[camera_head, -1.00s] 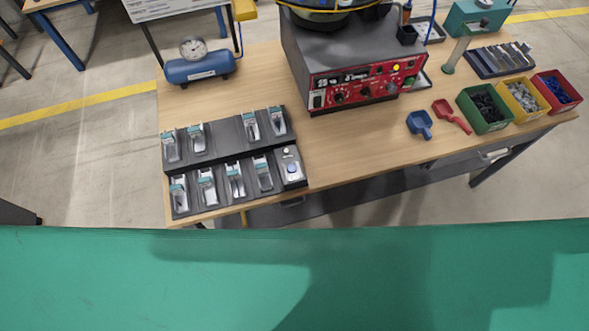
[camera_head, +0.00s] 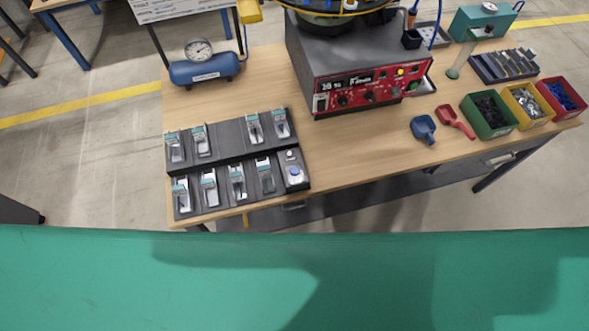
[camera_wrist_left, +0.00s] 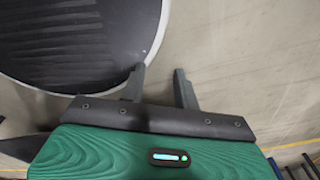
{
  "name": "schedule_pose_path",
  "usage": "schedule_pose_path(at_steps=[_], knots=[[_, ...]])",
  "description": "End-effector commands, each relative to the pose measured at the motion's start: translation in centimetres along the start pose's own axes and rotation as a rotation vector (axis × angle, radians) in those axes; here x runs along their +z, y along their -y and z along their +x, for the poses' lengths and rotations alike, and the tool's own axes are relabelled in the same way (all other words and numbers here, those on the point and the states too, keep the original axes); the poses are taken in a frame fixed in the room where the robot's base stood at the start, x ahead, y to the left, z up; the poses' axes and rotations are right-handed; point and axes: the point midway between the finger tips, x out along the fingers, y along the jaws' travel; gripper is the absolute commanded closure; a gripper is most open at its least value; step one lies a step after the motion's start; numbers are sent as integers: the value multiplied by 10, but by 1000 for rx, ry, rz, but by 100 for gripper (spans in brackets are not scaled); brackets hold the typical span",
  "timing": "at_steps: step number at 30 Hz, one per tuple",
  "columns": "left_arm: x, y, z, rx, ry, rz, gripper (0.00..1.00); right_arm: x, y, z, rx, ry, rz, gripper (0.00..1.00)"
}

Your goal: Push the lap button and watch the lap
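The red control panel (camera_head: 371,87) is on the front of the grey bowl feeder housing (camera_head: 330,52). It carries a small lit display (camera_head: 359,80), dark knobs and a yellow lamp or button (camera_head: 400,71). A small dark box with a round blue button (camera_head: 295,171) sits at the right end of the front rack row. I cannot read which control is the lap button. My left gripper (camera_wrist_left: 160,85) is open and empty in the left wrist view, its two fingers apart above the floor, near a dark round plate. Neither gripper shows in the head view.
The wooden table (camera_head: 352,146) holds a black rack of clips (camera_head: 218,148), a blue tank with gauge (camera_head: 205,69), a blue scoop (camera_head: 423,128), a red scoop (camera_head: 455,121) and green (camera_head: 489,115), yellow and red bins. The table in front of the panel is clear.

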Motion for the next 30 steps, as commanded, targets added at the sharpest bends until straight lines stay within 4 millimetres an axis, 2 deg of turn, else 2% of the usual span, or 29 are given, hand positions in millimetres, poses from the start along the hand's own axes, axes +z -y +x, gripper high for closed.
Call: schedule_pose_path(at_steps=[1,4,5,30], knots=[[0,0,0,0,0,0,79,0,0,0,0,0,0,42],[0,0,0,0,0,0,99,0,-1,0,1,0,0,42],[0,0,0,0,0,0,100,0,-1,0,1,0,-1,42],[1,0,0,0,1,0,100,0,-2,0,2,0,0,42]])
